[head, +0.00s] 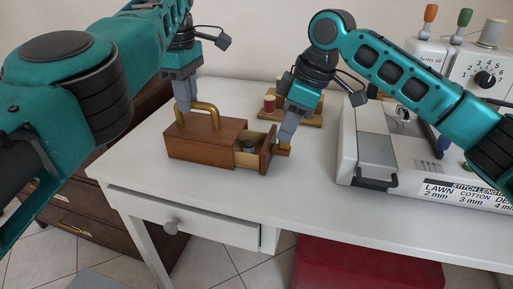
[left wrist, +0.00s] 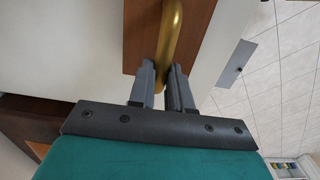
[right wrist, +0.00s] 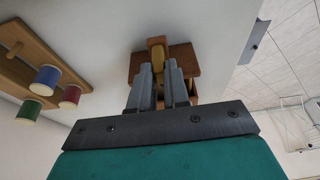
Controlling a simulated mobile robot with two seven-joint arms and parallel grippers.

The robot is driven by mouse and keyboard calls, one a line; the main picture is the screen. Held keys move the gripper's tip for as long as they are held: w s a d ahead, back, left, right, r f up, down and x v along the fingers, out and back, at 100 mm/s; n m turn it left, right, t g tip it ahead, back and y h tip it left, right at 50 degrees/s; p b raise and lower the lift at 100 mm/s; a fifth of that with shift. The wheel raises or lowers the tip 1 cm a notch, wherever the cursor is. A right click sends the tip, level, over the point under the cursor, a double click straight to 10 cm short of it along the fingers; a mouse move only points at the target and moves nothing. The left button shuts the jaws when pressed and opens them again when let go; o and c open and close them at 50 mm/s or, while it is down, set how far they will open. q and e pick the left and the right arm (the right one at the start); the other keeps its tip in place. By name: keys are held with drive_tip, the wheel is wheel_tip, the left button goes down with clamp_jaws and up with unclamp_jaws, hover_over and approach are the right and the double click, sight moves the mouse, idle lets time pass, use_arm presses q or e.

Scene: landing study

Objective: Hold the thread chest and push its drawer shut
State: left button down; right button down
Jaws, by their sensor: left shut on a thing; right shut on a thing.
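The thread chest (head: 208,143) is a brown wooden box with a brass arched handle (head: 205,110) on top, standing on the white table. Its drawer (head: 267,150) sticks out on the right side, partly open, with a dark round thing inside. My left gripper (head: 184,104) is shut on the brass handle, which also shows between its fingers in the left wrist view (left wrist: 168,45). The fingers partly hide the pull.
A wooden rack with thread spools (head: 300,118) stands behind the right gripper; several spools show in the right wrist view (right wrist: 45,80). A white sewing machine (head: 375,148) stands to the right. The white table (head: 300,205) is clear in front of the chest.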

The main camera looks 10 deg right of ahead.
drive_tip(key=shift+w+a, duration=0.25)
drive_tip(key=shift+a, duration=0.45)
drive_tip(key=shift+w+a, duration=0.3)
drive_tip(key=shift+a, duration=0.4)
drive_tip(key=shift+w+a, duration=0.25)
drive_tip(key=shift+a, duration=0.45)
drive_tip(key=shift+w+a, duration=0.2)
drive_tip(key=shift+a, duration=0.2)
drive_tip(key=c, duration=1)
unclamp_jaws()
drive_tip(key=shift+c, duration=0.2)
drive_tip(key=shift+d+r, duration=0.1)
drive_tip(key=v, duration=1.2)
